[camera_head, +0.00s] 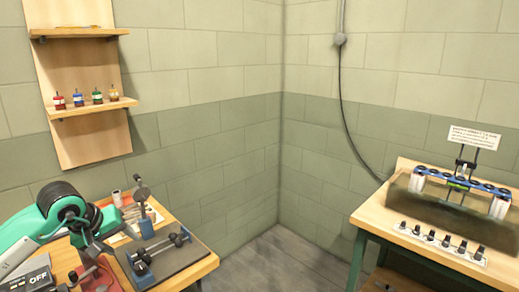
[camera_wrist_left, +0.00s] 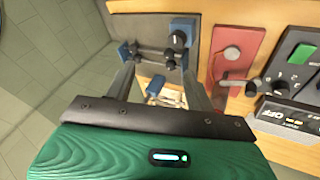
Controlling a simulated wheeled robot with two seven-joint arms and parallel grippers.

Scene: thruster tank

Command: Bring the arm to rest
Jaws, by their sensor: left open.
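My left arm (camera_head: 62,212), teal with black joints, comes in from the left in the head view, above the left wooden bench. In the left wrist view my left gripper (camera_wrist_left: 160,72) is open, its two grey fingers apart, with no object seen held between them. Past the fingers is a dark mat with a fixture of blue blocks and dark rods (camera_wrist_left: 158,55). The fixture also shows in the head view (camera_head: 160,252). My right gripper is in neither view.
A red plate (camera_wrist_left: 236,52) and a box reading OFF (camera_head: 27,277) are beside the fixture. A wall shelf (camera_head: 95,108) holds small colored bottles. At right, a bench carries a tank (camera_head: 450,215) and a row of black knobs (camera_head: 430,236). Floor between the benches is clear.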

